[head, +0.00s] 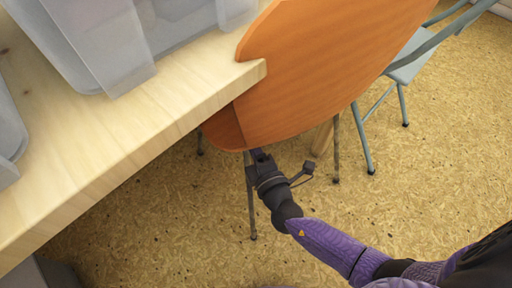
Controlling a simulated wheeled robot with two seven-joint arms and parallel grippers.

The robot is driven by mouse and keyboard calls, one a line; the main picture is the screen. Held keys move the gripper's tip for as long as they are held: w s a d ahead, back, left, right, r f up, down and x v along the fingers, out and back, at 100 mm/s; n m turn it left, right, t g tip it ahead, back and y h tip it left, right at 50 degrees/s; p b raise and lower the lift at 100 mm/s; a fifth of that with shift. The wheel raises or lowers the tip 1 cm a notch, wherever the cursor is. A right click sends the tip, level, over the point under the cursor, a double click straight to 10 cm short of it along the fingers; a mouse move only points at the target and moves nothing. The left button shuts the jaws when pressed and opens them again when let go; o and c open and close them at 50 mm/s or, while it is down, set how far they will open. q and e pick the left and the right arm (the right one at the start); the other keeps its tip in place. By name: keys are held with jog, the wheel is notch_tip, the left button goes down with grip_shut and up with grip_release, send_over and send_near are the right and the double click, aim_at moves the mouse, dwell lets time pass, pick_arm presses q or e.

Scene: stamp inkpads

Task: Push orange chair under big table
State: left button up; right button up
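The orange chair (310,70) stands at the corner of the big light-wood table (130,130). Its broad orange panel overlaps the table's right end in the picture, and a darker orange part shows just below the table edge. Thin metal legs (250,200) reach the floor below it. My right gripper (259,156) is at the lower edge of the orange panel, touching or very close to it. Its fingertips are mostly hidden, so its opening cannot be told. My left gripper is not in view.
Grey plastic bins (95,40) stand on the table. A grey-blue chair (410,62) stands at the upper right. A light wooden leg (322,138) shows behind the orange chair. The speckled tan floor (440,160) is clear at the right.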

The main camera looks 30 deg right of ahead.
grip_shut()
dwell(1.3)
